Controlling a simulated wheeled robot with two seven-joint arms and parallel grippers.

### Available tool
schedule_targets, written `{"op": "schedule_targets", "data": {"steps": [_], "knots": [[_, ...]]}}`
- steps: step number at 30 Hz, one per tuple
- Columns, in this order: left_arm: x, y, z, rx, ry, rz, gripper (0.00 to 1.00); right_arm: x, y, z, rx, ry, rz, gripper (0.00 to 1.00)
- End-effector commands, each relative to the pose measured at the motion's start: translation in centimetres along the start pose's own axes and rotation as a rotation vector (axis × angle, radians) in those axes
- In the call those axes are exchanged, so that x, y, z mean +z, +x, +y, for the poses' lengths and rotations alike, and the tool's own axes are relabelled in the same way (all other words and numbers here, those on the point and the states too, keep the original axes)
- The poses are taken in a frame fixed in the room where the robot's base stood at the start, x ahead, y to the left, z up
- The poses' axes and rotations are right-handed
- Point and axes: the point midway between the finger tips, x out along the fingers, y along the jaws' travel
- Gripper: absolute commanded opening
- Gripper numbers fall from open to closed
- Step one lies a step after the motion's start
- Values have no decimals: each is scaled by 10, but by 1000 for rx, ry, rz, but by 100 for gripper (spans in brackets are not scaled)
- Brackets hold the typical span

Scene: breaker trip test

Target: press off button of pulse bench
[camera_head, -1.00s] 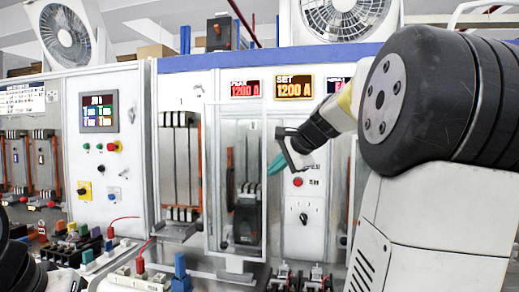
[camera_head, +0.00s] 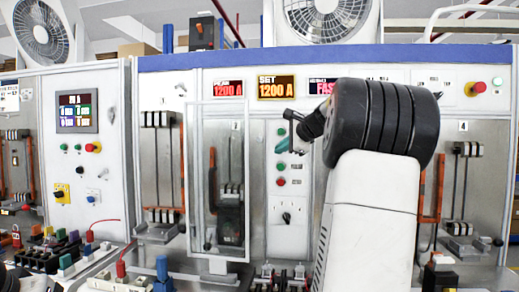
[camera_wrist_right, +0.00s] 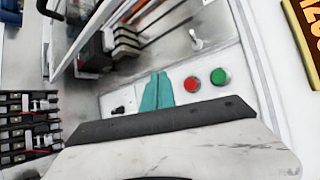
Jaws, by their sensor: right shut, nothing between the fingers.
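The pulse bench is the white-framed panel with a blue top edge (camera_head: 400,57). Its control strip has a green button (camera_head: 281,166), a red button (camera_head: 281,181) below it and a black knob (camera_head: 286,217) lower down. The red button (camera_wrist_right: 192,84) and green button (camera_wrist_right: 218,77) also show in the right wrist view. My right gripper (camera_head: 283,146) is shut and empty, its teal fingertips in front of the strip, above these buttons in the head view. The teal fingers (camera_wrist_right: 157,92) appear beside the red button in the wrist view; contact cannot be told.
Lit displays (camera_head: 276,87) sit above the strip. A clear-framed door (camera_head: 190,180) stands left of it. Another red button (camera_head: 479,87) is at the bench's upper right. A cabinet (camera_head: 88,160) stands left. Coloured terminals and leads (camera_head: 162,270) crowd the front.

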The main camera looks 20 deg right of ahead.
Motion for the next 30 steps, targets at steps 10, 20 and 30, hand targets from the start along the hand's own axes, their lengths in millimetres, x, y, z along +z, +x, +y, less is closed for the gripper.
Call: {"op": "schedule_targets", "data": {"steps": [10, 20, 30], "knots": [[0, 0, 0, 0, 0, 0, 36, -26, 35, -25, 1, 0, 0, 0], [0, 0, 0, 0, 0, 0, 36, -35, 48, -35, 1, -1, 0, 0], [0, 0, 0, 0, 0, 0, 36, -35, 48, -35, 1, -1, 0, 0]]}}
